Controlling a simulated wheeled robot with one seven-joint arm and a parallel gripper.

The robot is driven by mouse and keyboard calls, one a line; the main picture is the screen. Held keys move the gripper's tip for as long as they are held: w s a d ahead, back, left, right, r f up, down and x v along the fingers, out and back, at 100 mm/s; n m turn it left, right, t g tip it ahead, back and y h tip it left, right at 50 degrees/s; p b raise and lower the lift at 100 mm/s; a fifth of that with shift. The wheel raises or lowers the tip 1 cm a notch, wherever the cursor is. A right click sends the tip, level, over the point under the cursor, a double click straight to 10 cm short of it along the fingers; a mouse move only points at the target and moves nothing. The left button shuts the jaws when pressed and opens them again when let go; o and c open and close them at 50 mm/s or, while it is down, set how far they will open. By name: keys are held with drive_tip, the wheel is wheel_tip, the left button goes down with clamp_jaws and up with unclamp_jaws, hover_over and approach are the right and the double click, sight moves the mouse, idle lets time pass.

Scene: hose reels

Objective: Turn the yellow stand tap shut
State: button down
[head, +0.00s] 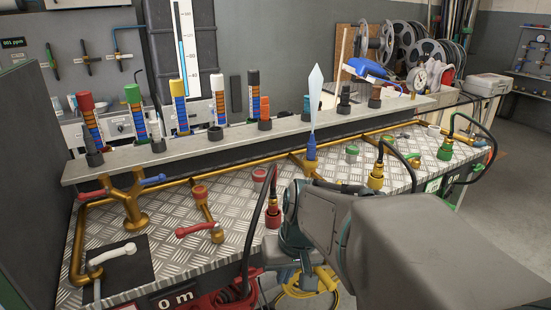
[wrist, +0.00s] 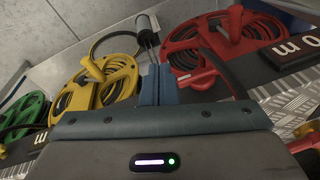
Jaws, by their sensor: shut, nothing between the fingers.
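A yellow fitting (head: 376,177) stands on the tread-plate bench (head: 235,215) in the head view, with a black hose curving over it from the right. It looks like the yellow stand tap, but I cannot make out its lever or how far it is turned. My gripper (wrist: 157,70) is shut and empty in the wrist view, its blue fingers pointing toward the reels. A yellow hose reel (wrist: 98,82) is left of the fingers and a red hose reel (wrist: 215,45) is right of them. The fingers appear apart from both. The yellow fitting is not clear in the wrist view.
A red fitting (head: 272,212) and a green fitting (head: 445,150) stand along the bench. Brass pipework (head: 133,205) with red and blue levers is at the left. A shelf (head: 110,166) with coloured cylinders runs behind. A green reel (wrist: 25,115) is at the wrist view's left.

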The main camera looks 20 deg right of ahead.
drive_tip(key=w+d+r+m+t+h+p, duration=0.1)
drive_tip(key=d+r+m+t+p, duration=0.15)
drive_tip(key=d+r+p, duration=0.6)
drive_tip(key=d+r+m+t+p, duration=0.2)
drive_tip(key=d+r+m+p, duration=0.2)
drive_tip(key=d+r, duration=0.8)
drive_tip(key=p+x, duration=0.1)
drive_tip(key=x, duration=1.3)
drive_tip(key=shift+w+d+f+p, duration=0.2)
drive_tip(key=shift+w+d+p, duration=0.05)
drive_tip(key=shift+w+p, duration=0.1)
